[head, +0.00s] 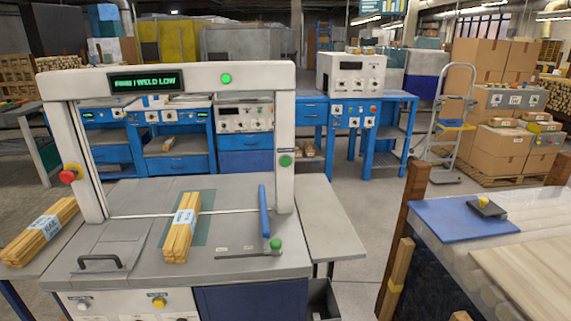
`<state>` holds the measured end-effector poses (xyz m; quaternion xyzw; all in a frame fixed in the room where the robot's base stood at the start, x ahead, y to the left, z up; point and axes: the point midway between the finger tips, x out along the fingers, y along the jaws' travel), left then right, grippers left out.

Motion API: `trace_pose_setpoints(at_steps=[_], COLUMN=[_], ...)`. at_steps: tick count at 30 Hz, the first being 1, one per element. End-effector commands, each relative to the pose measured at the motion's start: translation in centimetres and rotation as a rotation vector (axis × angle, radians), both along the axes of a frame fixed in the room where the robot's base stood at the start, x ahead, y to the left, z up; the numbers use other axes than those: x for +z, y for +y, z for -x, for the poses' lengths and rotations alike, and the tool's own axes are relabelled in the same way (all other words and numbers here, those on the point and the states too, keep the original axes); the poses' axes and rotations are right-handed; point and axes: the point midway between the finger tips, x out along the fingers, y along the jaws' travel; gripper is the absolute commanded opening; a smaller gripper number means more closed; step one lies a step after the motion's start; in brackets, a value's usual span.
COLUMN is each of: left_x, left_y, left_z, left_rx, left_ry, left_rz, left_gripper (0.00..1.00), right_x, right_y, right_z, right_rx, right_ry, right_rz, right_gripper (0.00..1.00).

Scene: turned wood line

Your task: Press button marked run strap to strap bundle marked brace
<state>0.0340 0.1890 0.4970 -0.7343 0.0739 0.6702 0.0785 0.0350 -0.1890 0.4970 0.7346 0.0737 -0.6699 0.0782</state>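A strapping machine with a light grey arch (180,78) stands at the left front. Its display (144,81) shows green text, seemingly ending in "WELD LOW". A bundle of wood sticks (180,238) with a pale label lies on the machine's table, under and in front of the arch. The label is too small to read surely. A green round button (286,161) sits on the right post, and a green-topped knob (276,244) stands at the table's right. I cannot read which one is marked run strap. Neither gripper is in view.
A second labelled bundle (42,232) lies at the left. A red stop button (70,174) is on the left post. A blue lever (264,211) rises from the table. A grey side shelf (318,215) and a bench with a blue mat (465,218) stand right, with floor between.

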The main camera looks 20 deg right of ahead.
Motion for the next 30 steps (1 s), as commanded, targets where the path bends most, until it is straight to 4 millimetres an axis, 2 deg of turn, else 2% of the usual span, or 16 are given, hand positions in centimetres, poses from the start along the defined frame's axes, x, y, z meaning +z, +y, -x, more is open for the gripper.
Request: trace_pose_setpoints(at_steps=[1,5,30], left_x=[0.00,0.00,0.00], left_y=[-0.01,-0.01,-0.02], left_z=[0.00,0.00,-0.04], left_rx=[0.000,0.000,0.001], left_ry=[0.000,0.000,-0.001], left_rz=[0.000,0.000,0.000], left_gripper=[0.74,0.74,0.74], right_x=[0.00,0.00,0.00], right_y=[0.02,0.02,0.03], right_z=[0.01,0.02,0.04], right_rx=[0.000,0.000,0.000], right_ry=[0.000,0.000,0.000], right_rz=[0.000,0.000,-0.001], right_gripper=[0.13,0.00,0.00])
